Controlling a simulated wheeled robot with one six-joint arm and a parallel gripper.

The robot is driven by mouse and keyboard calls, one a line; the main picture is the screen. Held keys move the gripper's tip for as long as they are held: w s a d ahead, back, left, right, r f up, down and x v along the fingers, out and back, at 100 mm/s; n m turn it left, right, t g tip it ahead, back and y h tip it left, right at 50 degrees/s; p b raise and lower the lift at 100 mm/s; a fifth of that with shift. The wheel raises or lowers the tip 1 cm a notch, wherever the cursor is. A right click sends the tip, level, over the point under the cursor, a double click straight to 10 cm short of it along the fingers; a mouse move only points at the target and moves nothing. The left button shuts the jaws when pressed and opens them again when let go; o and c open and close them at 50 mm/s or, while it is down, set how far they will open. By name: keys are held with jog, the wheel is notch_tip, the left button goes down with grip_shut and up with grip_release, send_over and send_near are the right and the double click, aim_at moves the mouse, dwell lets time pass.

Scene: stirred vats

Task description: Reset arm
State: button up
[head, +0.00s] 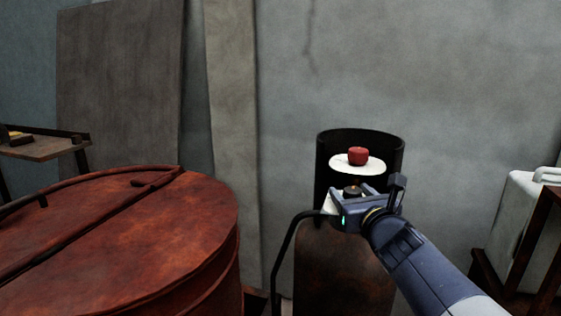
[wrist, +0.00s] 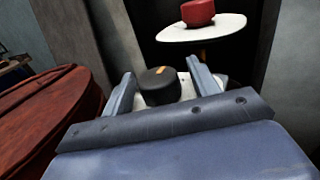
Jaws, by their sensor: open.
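My gripper (head: 360,193) is in front of a dark upright cylinder housing (head: 328,175) at the right of centre in the head view. It is open. In the wrist view its two fingers (wrist: 160,82) stand apart, with a black knob (wrist: 160,86) showing between and beyond them. The knob has an orange mark on top and sits on a white plate. I cannot tell whether the fingers touch it. A red button (head: 358,156) on a white disc (head: 343,165) is just above and behind the gripper; it also shows at the top of the wrist view (wrist: 198,12).
A large rusty vat (head: 120,235) with a lid fills the lower left. A small shelf (head: 45,150) stands at the far left. A white container (head: 510,215) and a brown frame stand at the right. A curved dark pipe (head: 283,250) runs beside the housing. A concrete wall is behind.

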jog(key=shift+r+n+y+p, duration=0.2)
jog(key=shift+n+y+p, duration=0.3)
jog(key=shift+p, duration=0.75)
jog(key=shift+f+n+g+y+p, duration=0.2)
jog(key=shift+n+g+y+p, duration=0.15)
jog(key=shift+y+p, duration=0.45)
jog(key=shift+s, duration=0.1)
